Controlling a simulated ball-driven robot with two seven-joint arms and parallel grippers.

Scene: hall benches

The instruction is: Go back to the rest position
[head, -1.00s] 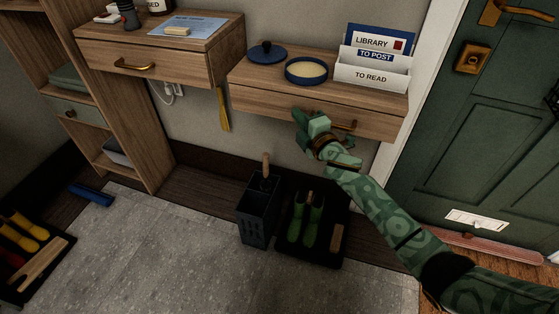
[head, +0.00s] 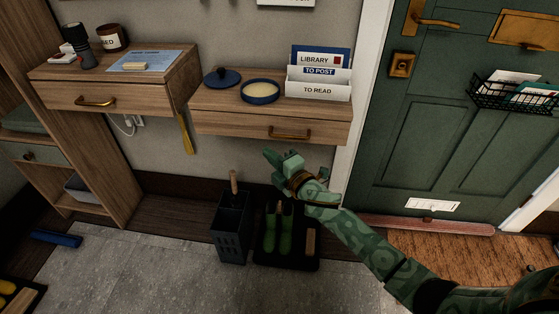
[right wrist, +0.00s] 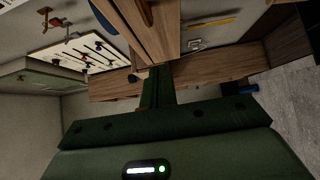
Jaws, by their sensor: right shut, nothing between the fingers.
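My right gripper (head: 281,161) is green and stands in front of the wall, below the right floating drawer (head: 240,121). It is shut and empty, and clear of the brass handle (head: 289,132). The drawer looks closed. In the right wrist view my green gripper body fills the lower part, and the wooden furniture (right wrist: 150,35) lies beyond it. My left gripper is not in any view.
A letter rack (head: 318,88), a round blue tin (head: 260,92) and its lid (head: 222,77) stand on the drawer unit. Below are a dark umbrella stand (head: 232,225) and green boots (head: 278,230) on a tray. A green door (head: 440,150) is at right.

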